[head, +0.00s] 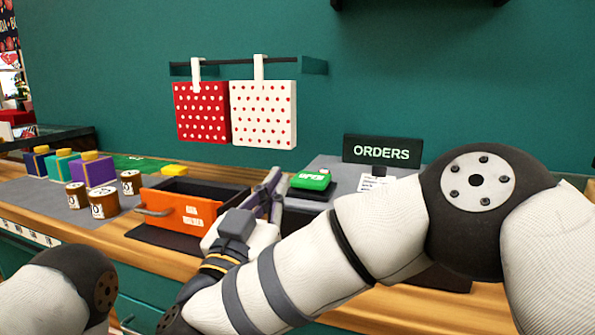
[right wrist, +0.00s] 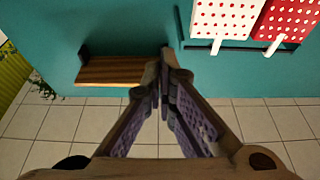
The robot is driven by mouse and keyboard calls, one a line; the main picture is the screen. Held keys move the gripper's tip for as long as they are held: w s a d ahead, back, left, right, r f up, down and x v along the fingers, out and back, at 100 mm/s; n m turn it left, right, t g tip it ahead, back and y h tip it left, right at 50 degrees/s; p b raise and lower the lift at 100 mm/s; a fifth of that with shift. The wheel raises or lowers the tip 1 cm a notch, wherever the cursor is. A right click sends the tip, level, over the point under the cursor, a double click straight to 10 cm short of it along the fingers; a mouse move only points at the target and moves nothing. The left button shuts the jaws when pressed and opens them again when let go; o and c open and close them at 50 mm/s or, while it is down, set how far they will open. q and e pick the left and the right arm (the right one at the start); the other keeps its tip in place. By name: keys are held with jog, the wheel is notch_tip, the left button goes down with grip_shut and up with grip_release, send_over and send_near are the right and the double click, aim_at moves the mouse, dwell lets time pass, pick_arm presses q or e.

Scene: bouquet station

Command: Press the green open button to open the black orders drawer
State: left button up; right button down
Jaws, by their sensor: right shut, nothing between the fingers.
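The green button (head: 312,180) sits on a dark base on the grey counter unit, below and left of the black ORDERS sign (head: 382,151). My right gripper (head: 274,182) is shut and empty, its fingers pointing up, just left of the green button and apart from it in the picture. In the right wrist view its fingertips (right wrist: 165,62) meet, with wall and floor tiles behind. The black orders drawer is mostly hidden behind my right arm, so I cannot tell its state. My left gripper is out of view; only part of my left arm shows.
An orange drawer (head: 180,215) with a handle stands open left of my right gripper. Brown jars (head: 103,203) and coloured boxes (head: 93,172) stand at the left. Red and white dotted bags (head: 264,113) hang from a wall rail. A wall shelf (right wrist: 122,70) shows in the wrist view.

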notch_tip(320, 180, up, 2)
jog(key=r+b, duration=0.1)
send_over(311, 180)
jog(key=s+a, duration=0.3)
jog(key=shift+d+f, duration=0.2)
jog(key=shift+f, duration=0.05)
jog(key=f, duration=0.2)
jog(key=shift+w+d+f, duration=0.1)
jog(key=shift+w+f, duration=0.3)
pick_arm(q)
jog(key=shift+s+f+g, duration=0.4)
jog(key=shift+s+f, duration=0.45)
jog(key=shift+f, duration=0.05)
pick_arm(e)
jog(key=shift+f, duration=0.3)
jog(key=shift+s, duration=0.1)
